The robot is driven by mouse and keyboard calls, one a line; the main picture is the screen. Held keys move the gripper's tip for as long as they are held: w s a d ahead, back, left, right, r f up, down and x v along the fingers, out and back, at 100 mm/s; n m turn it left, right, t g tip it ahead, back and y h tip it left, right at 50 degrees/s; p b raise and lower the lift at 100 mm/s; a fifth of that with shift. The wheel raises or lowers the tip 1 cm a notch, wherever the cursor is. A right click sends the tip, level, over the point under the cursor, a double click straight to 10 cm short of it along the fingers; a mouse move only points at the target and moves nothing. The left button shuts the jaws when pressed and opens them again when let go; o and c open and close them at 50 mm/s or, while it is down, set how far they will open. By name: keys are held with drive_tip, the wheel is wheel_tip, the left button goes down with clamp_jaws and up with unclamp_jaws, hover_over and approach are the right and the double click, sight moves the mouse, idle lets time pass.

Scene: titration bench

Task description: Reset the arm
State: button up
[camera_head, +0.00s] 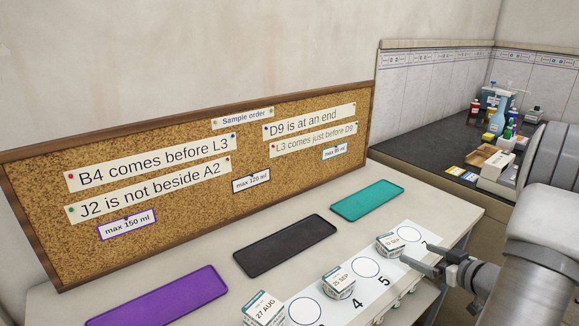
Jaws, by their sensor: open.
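My gripper (437,267) is at the lower right, by the right end of the white numbered strip (377,293). Its fingers are apart and nothing shows between them. My arm reaches in from the right edge. A small box reading 23 SEP (390,245) stands on the strip a little left of my fingers. A second box reading 25 SEP (338,282) stands further left. A third box reading 27 AUG (263,309) is at the bottom edge, partly cut off. Empty circles show between the boxes, and the numbers 4, 5 and 7 are readable.
Purple (160,298), black (286,246) and teal (367,200) trays lie on the white table. A corkboard (190,215) with paper notes stands behind them. A dark counter (425,152) with bottles and a blue flask (497,121) is at the right, partly behind my arm.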

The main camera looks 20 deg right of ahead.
drive_tip(key=w+a+r+n+h, duration=0.2)
drive_tip(key=w+a+r+h, duration=0.15)
drive_tip(key=w+r, duration=0.5)
drive_tip(key=a+r+n+g+h, duration=0.1)
drive_tip(key=a+r+g+h, duration=0.1)
drive_tip(key=a+r, duration=1)
drive_tip(key=s+a+f+m+g+y, duration=0.2)
drive_tip(key=s+a+g, duration=0.1)
drive_tip(key=s+a, duration=0.8)
drive_tip(key=s+a+f+m+g+y, duration=0.25)
drive_tip(key=s+a, duration=0.45)
drive_tip(key=s, duration=0.7)
wheel_tip(320, 180, up, 13)
drive_tip(key=p, duration=1.2)
drive_tip(key=shift+w+d+r+h, duration=0.15)
drive_tip(key=shift+w+d+h, duration=0.1)
drive_tip(key=shift+w+h, duration=0.05)
